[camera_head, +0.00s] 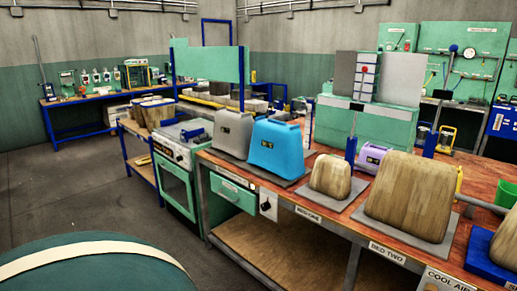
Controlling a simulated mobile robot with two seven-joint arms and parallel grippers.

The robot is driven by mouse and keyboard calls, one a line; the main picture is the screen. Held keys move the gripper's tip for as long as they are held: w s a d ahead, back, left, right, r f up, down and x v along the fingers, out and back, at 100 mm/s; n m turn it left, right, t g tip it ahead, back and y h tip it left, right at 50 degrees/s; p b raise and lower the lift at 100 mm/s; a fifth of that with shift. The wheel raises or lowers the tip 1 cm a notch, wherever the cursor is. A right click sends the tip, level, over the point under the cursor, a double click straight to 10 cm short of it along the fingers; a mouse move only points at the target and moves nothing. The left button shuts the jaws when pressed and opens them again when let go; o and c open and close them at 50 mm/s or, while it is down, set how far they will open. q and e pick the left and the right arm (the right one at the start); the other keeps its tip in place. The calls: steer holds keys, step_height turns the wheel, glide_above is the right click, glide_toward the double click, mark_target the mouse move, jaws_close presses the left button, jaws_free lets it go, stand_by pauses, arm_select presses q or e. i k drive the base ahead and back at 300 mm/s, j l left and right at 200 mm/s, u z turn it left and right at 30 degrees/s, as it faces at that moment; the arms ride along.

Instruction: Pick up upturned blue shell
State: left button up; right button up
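A bright blue shell (276,147) stands on a flat grey mat on the wooden workbench, near the bench's left end. It is wider at the base than at the top, with a notched or handle-like top edge. A similar grey shell (233,133) stands close on its left. I cannot tell from this view whether the blue shell is hollow or open on any side. Neither of my grippers shows in the head view.
Right along the workbench (310,207) stand a small wooden form (330,176) by the BED ONE label and a larger one (409,196) by BED TWO. A lavender object (370,157) lies behind them. A green oven (178,168) stands left. The floor (70,185) at left is clear.

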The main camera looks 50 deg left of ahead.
mark_target(276, 146)
steer(key=u, duration=1.5)
steer(key=i+j, duration=0.1)
steer(key=i, duration=0.2)
steer(key=u, duration=0.05)
